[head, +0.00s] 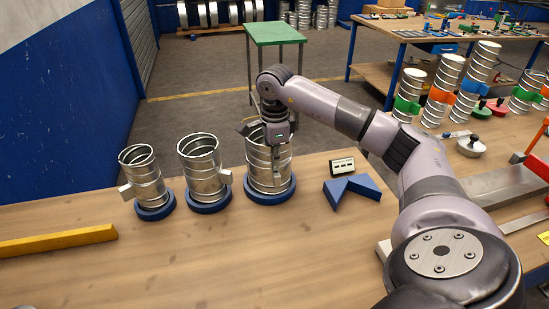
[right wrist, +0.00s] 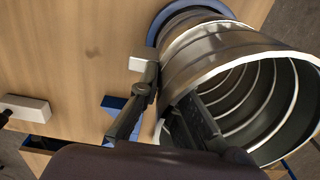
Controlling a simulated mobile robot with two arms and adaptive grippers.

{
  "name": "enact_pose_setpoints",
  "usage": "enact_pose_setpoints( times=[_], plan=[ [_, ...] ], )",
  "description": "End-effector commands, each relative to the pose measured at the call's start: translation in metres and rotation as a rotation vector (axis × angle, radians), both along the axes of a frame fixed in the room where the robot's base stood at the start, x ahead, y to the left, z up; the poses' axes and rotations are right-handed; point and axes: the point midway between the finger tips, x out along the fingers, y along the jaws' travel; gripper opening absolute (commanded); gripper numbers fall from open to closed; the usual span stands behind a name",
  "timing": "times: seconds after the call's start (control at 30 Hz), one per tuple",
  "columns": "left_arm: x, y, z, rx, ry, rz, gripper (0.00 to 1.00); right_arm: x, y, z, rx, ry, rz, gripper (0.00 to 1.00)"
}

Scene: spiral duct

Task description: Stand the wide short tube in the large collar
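The wide tube (head: 267,162), ribbed silver metal, stands upright in the large blue collar (head: 270,194), the rightmost of three on the bench. In the right wrist view the same tube (right wrist: 215,55) shows its open mouth, with part of the blue collar (right wrist: 190,12) at its far end. My right gripper (head: 277,150) is at the tube's rim. In the wrist view its fingers (right wrist: 170,95) straddle the wall, one outside and one inside. Whether they press on the metal is unclear. My left gripper is out of view.
Two narrower tubes (head: 201,165) (head: 144,178) stand in blue collars to the left. A blue notched block (head: 352,190) and a small display box (head: 342,166) lie right of the wide tube. A yellow bar (head: 55,241) lies at left. The front bench is clear.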

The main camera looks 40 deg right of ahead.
Motion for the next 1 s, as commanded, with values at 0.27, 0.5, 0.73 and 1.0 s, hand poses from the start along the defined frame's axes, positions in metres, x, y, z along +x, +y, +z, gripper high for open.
enact_pose_setpoints(
  times=[0.27,0.5,0.73,1.0],
  plan=[
    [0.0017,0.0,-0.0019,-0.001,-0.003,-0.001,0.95,0.0003,-0.0003,-0.0027,0.0,-0.002,-0.001,0.0],
    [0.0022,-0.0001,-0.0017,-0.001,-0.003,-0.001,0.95,0.0003,-0.0003,-0.0026,0.0,-0.002,0.0,0.08],
    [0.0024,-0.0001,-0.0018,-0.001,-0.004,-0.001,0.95,0.0001,-0.0002,-0.0029,0.0,-0.001,0.0,0.23],
    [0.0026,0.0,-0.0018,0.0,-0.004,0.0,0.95,-0.0001,-0.0001,-0.0033,0.0,0.0,0.0,0.28]
  ],
)
